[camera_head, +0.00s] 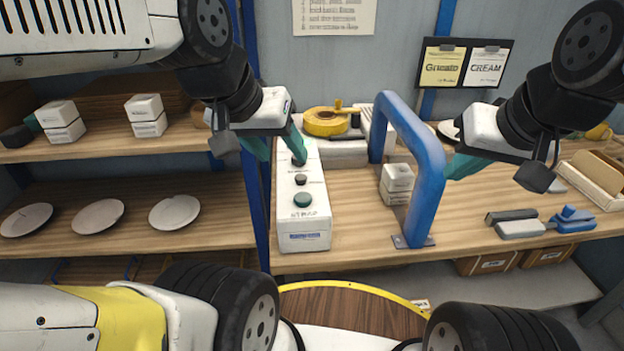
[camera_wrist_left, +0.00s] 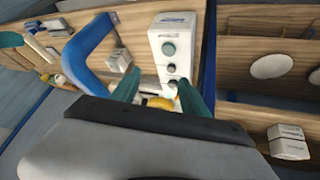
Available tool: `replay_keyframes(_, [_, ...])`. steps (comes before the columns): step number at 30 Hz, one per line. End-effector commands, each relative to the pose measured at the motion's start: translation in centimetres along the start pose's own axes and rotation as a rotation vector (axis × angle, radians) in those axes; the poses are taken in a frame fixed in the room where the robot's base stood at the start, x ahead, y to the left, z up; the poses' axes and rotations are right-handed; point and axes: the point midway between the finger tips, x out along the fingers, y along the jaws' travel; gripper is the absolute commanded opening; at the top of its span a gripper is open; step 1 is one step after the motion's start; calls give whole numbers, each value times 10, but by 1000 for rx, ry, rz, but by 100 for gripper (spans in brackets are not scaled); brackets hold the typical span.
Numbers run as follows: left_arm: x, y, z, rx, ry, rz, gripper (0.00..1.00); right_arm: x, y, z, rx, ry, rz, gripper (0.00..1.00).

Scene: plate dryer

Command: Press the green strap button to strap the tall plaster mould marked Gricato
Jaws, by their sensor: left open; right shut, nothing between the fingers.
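The white button box (camera_head: 304,228), lettered STRAP, stands on the bench. In the left wrist view the green button (camera_wrist_left: 168,49) is clear of my fingers. My left gripper (camera_head: 282,156) is open at the box's far end, one finger over its top. A two-part white mould (camera_head: 397,180) stands by the blue arch (camera_head: 428,180); its marking is unreadable. My right gripper (camera_head: 452,172) is shut and empty, right of the arch.
Yellow tape roll (camera_head: 325,121) lies behind the box. Shelves at left hold white moulds (camera_head: 61,122) and plates (camera_head: 98,217). A wall board shows a yellow Gricato card (camera_head: 442,66) and a CREAM card (camera_head: 486,67).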

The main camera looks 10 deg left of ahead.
Motion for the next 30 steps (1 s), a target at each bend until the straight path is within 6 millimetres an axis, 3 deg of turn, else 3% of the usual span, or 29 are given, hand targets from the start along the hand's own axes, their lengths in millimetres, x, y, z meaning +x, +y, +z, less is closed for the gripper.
replay_keyframes(1, [0, 0, 0, 0, 0, 0, 41, 0, 0, 0, 0, 0, 0, 0])
replay_keyframes(7, [0, 0, 0, 0, 0, 0, 2, 0, 0, 0, 0, 0, 0, 0])
replay_keyframes(8, [0, 0, 0, 0, 0, 0, 0, 0, 0, 0, 0, 0, 0, 0])
replay_keyframes(30, [0, 0, 0, 0, 0, 0, 0, 0, 0, 0, 0, 0, 0, 0])
